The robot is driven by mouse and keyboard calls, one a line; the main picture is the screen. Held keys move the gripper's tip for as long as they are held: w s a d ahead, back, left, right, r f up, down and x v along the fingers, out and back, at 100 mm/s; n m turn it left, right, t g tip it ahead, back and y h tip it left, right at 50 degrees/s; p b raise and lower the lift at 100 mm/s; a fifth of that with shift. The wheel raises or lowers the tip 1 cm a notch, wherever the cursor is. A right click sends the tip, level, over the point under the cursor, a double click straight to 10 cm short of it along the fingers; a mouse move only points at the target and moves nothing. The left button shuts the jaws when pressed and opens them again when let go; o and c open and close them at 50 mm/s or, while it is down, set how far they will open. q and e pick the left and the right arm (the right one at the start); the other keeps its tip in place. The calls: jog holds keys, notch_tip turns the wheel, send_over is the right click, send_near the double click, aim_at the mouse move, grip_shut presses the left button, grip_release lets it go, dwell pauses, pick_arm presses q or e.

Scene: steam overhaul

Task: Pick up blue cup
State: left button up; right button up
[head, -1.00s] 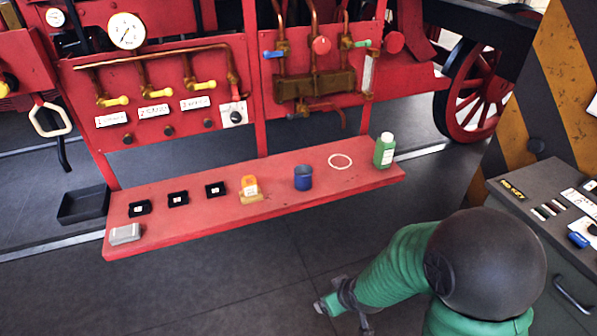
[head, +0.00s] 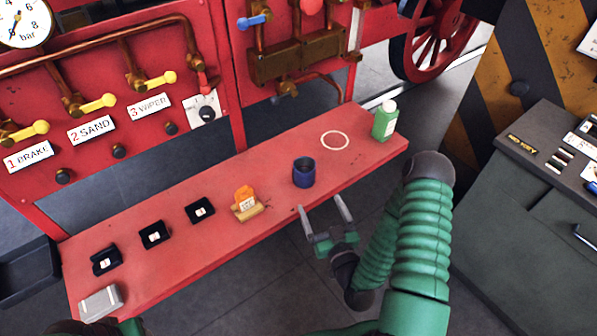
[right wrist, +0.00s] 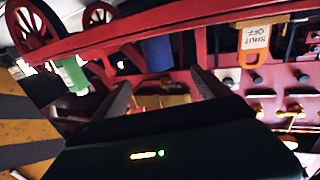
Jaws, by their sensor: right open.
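The blue cup (head: 304,173) stands upright on the red shelf (head: 225,183), near its front edge. My right gripper (head: 319,203) is open and empty, with its two fingers pointing toward the shelf. It is just in front of the cup and slightly to the right, apart from it. In the right wrist view the cup (right wrist: 157,53) shows beyond the open fingers, roughly between them, and the picture is tilted. Part of my left arm shows at the bottom left edge of the head view; its gripper is not seen.
An orange tag on a stand (head: 246,203) is left of the cup. A white ring (head: 335,140) and a green bottle (head: 384,121) are to the right. Several black holders and a grey box (head: 100,303) sit farther left. A dark cabinet (head: 520,215) stands at right.

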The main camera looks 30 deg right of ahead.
jog(key=w+f+b, duration=0.1)
jog(key=w+f, duration=0.1)
jog(key=w, duration=0.1)
jog(key=b, duration=0.9)
send_near(301, 160)
jog(key=shift+s+a+f, duration=0.15)
jog(key=shift+s+f, duration=0.35)
jog(key=shift+f, duration=0.35)
jog(key=shift+w+r+p, duration=0.6)
jog(key=shift+w+p, duration=0.05)
jog(key=shift+p, duration=0.15)
jog(key=x, duration=0.2)
jog(key=p+x, duration=0.1)
jog(key=x, duration=0.3)
jog(key=shift+d+r, duration=0.1)
jog(key=shift+d, duration=0.2)
jog(key=shift+w+d, duration=0.1)
jog(key=shift+w, duration=0.3)
jog(key=c, duration=1.5)
pick_arm(q)
jog(key=s+x, duration=0.1)
jog(key=x, duration=0.6)
jog(key=shift+s+f, duration=0.3)
jog(key=shift+f, duration=0.3)
pick_arm(e)
jog(key=shift+c, duration=0.2)
